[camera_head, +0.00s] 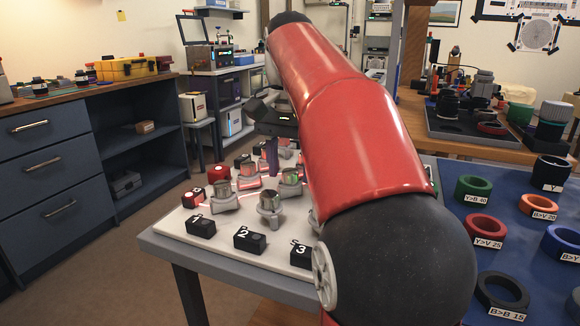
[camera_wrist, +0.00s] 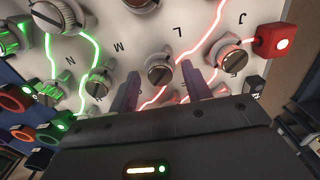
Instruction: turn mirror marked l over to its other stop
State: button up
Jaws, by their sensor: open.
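The mirror marked L is the round grey mount with a slotted top (camera_wrist: 160,69) near the letter L in the wrist view. My gripper (camera_wrist: 159,72) is open, with one finger on each side of this mount in the picture. I cannot tell whether the fingers touch it or how high they are above it. In the head view my gripper's dark finger (camera_head: 272,150) points down over the far part of the white board (camera_head: 218,240). My red arm hides part of the board there, and I cannot pick out mirror L in that view.
A mount by the letter J (camera_wrist: 231,54) stands close to the right finger, with a red lit box (camera_wrist: 273,40) beyond it. Another mount (camera_wrist: 100,80) stands left of the fingers. Red and green beam lines cross the board. Black numbered blocks (camera_head: 249,240) line its front edge.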

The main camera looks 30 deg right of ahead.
jog(key=c, duration=1)
jog(key=shift+r+n+p, duration=0.1)
jog(key=shift+n+p, duration=0.3)
jog(key=n+p, duration=0.2)
jog(key=shift+r+n, duration=0.1)
jog(key=shift+n, duration=0.3)
jog(key=n+p, duration=0.3)
jog(key=n, duration=0.2)
jog(key=shift+p, duration=0.3)
jog(key=n+p, duration=0.1)
jog(key=n, duration=0.8)
jog(key=shift+n, duration=0.3)
